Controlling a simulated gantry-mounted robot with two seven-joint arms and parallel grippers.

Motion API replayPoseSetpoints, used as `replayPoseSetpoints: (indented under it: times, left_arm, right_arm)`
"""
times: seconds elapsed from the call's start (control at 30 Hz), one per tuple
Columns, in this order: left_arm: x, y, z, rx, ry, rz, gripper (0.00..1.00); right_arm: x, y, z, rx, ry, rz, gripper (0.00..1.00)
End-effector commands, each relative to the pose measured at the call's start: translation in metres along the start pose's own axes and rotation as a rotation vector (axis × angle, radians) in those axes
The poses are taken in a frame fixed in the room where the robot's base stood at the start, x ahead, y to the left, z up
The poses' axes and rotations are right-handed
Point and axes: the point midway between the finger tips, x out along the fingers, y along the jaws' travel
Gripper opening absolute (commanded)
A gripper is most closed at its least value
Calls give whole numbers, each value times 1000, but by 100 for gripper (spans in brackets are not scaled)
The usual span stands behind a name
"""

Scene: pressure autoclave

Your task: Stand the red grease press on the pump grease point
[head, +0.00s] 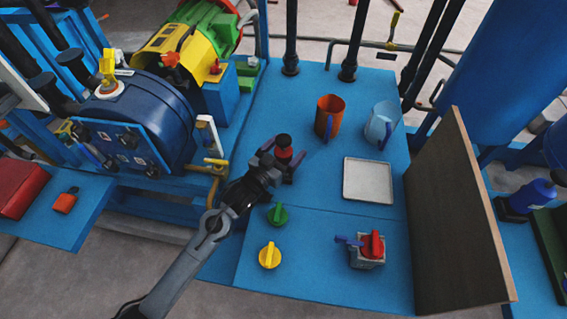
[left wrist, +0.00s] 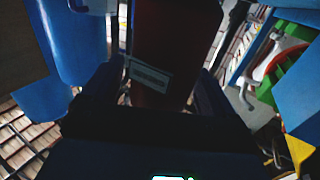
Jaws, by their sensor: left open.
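The red grease press (head: 284,152), a small red cylinder with a black top, stands upright on the blue table. My left gripper (head: 281,163) is open, with its fingers on either side of the press. In the left wrist view the dark red body of the press (left wrist: 165,45), with a pale label, fills the space between the fingers; contact cannot be told. The pump (head: 190,40), yellow, green and red, is at the back left. I cannot tell which fitting on it is the grease point. My right gripper is not in view.
An orange mug (head: 329,115), a pale blue jug (head: 381,124) and a white tray (head: 368,181) are to the right. Green (head: 278,214) and yellow (head: 270,256) knobs lie in front. A brown panel (head: 453,220) bounds the right side. A blue autoclave (head: 135,125) stands left.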

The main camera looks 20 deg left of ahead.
Motion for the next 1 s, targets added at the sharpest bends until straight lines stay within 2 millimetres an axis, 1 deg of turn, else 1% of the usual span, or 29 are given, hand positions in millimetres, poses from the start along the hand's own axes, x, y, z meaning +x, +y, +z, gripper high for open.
replayPoseSetpoints:
  times: [0.03,0.1,0.37,0.47,0.8,0.87,1.0]
  left_arm:
    - [5,0,1,0,2,1,86]
    - [8,0,0,0,0,1,86]
    - [10,0,0,-1,-1,0,86]
    - [10,0,-1,-1,-1,0,72]
    - [10,0,-1,0,0,0,20]
    - [10,0,-1,0,0,0,11]
    - [10,0,-3,0,4,0,10]
  right_arm:
    - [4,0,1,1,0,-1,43]
    - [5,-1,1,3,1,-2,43]
    - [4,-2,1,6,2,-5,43]
    - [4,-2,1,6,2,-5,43]
    - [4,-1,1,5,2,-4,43]
    - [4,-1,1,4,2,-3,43]
    - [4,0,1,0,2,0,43]
